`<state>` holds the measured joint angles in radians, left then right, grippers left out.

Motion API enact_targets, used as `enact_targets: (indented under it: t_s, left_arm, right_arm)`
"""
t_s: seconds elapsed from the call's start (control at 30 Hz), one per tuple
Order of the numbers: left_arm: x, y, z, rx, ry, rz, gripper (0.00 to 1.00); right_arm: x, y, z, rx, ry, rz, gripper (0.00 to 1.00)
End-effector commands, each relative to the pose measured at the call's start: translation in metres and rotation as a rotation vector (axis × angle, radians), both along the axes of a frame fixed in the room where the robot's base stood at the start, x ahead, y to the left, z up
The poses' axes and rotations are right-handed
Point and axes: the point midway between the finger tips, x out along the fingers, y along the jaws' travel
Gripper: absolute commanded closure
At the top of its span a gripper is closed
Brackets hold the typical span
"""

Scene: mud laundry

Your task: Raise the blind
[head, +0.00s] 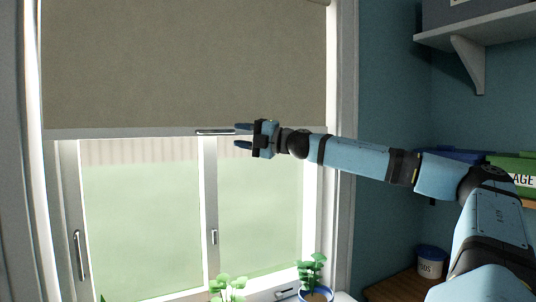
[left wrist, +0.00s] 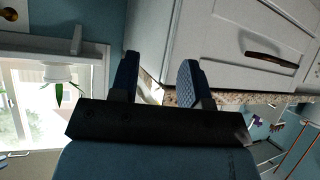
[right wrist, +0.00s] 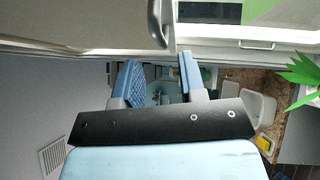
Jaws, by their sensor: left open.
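The grey-brown blind (head: 185,65) hangs over the upper part of the window, its bottom bar (head: 115,132) level across the panes. A small metal handle (head: 213,132) sits on that bar; it also shows in the right wrist view (right wrist: 160,25). My right gripper (head: 238,135) is at the right end of the handle, with its fingers spread above and below that end. In the right wrist view its fingers (right wrist: 159,62) are apart, with the handle just ahead of the tips; contact cannot be told. My left gripper (left wrist: 160,62) is open and empty, seen only in its own wrist view.
Potted plants (head: 316,295) stand at the sill. A wall shelf (head: 490,28) and a green box (head: 512,162) are at the right. A white cabinet (left wrist: 225,45) is near my left gripper.

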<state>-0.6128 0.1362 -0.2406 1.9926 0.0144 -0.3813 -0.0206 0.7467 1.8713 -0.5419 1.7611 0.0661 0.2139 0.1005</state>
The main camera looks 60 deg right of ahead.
Motion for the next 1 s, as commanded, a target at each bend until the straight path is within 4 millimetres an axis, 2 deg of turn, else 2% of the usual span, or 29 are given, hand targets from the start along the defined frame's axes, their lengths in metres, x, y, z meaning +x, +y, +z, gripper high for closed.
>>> enact_targets:
  t_s: [0.03,0.1,0.3,0.4,0.57,1.0]
  left_arm:
    - [0.000,0.000,-0.013,0.000,-0.001,-0.001,0.57]
    - [0.000,0.000,-0.021,0.000,-0.003,-0.002,0.57]
    - [0.001,0.002,-0.036,0.004,-0.005,0.000,0.57]
    - [0.001,0.003,-0.040,0.005,-0.007,0.002,0.57]
    - [0.001,0.004,-0.041,0.006,-0.007,0.002,0.57]
    - [0.000,0.004,-0.043,0.007,-0.004,0.003,0.57]
  right_arm:
    - [-0.012,-0.003,-0.006,-0.004,-0.003,-0.002,0.62]
    - [-0.025,-0.006,-0.008,-0.003,-0.003,-0.003,0.62]
    - [-0.059,-0.015,-0.010,-0.003,-0.002,-0.001,0.62]
    - [-0.069,-0.017,-0.010,-0.002,-0.002,-0.001,0.62]
    - [-0.076,-0.018,-0.010,0.000,0.000,0.001,0.62]
    - [-0.076,-0.019,-0.010,0.000,0.000,0.001,0.62]
